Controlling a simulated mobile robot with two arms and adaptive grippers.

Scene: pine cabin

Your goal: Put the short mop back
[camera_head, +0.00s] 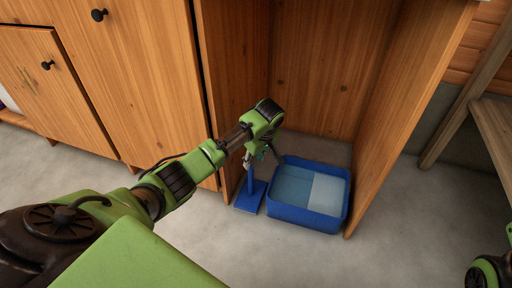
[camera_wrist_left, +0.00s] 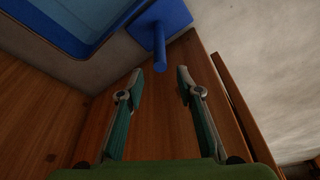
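The short mop (camera_head: 250,196) stands upright on the floor at the cabinet opening, with a flat blue base and a thin blue handle. It also shows in the left wrist view (camera_wrist_left: 160,46), base at the top and handle pointing toward my fingers. My left gripper (camera_head: 262,156) is above and beside the mop, pointing down. In the left wrist view the left gripper (camera_wrist_left: 160,76) is open, its two fingers apart with the handle's end lined up between the tips; I cannot tell whether they touch it. My right gripper is out of view.
A blue tub (camera_head: 345,205) with pale blue contents stands right of the mop, close beside its base. Wooden cabinet panels (camera_head: 235,60) and (camera_head: 410,90) wall the opening on both sides. A wooden frame (camera_head: 470,100) stands at the right. The grey floor in front is clear.

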